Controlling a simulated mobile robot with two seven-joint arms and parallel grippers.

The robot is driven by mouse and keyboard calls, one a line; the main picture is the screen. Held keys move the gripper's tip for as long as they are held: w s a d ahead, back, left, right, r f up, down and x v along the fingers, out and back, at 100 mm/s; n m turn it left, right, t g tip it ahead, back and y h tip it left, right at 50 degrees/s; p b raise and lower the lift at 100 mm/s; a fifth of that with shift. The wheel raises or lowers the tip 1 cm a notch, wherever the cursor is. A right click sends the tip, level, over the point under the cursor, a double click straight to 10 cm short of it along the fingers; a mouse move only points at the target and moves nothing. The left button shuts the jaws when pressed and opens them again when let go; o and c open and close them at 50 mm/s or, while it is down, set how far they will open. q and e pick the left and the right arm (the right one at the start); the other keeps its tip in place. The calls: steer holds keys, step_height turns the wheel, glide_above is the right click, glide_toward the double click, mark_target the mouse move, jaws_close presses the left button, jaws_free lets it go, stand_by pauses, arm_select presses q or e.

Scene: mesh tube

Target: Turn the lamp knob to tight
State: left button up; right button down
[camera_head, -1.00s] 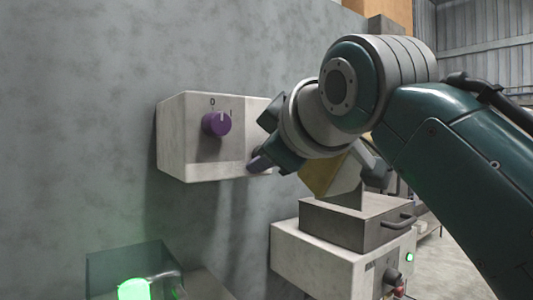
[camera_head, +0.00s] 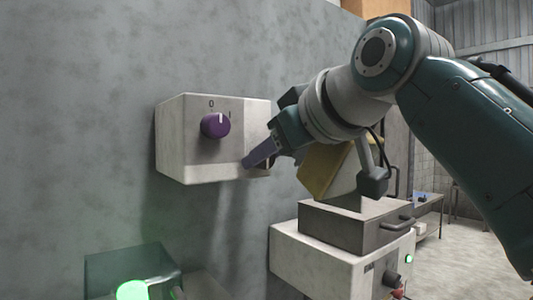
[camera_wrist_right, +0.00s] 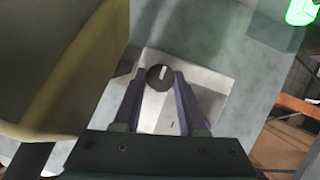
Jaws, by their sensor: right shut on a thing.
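A pale control box (camera_head: 174,150) is fixed to the grey wall. Its face carries a purple knob (camera_head: 214,126) with a white pointer and the marks 0 and I; my gripper is apart from this knob. My right gripper (camera_head: 252,160) has its purple fingers over the box's lower right, hiding what they hold in the head view. In the right wrist view, the fingers flank a dark round knob (camera_wrist_right: 160,78) with a white mark, and the gripper is shut on it. The pale box face (camera_wrist_right: 208,92) shows behind it. My left gripper is not in view.
Below stands a grey lidded box (camera_head: 340,228) on a pale unit (camera_head: 315,265). A green lamp (camera_head: 133,290) glows at lower left.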

steer(key=c, duration=0.8)
jaws_free()
steer(key=shift+o, duration=0.2)
steer(key=b+v, duration=0.7)
steer(key=v, duration=0.3)
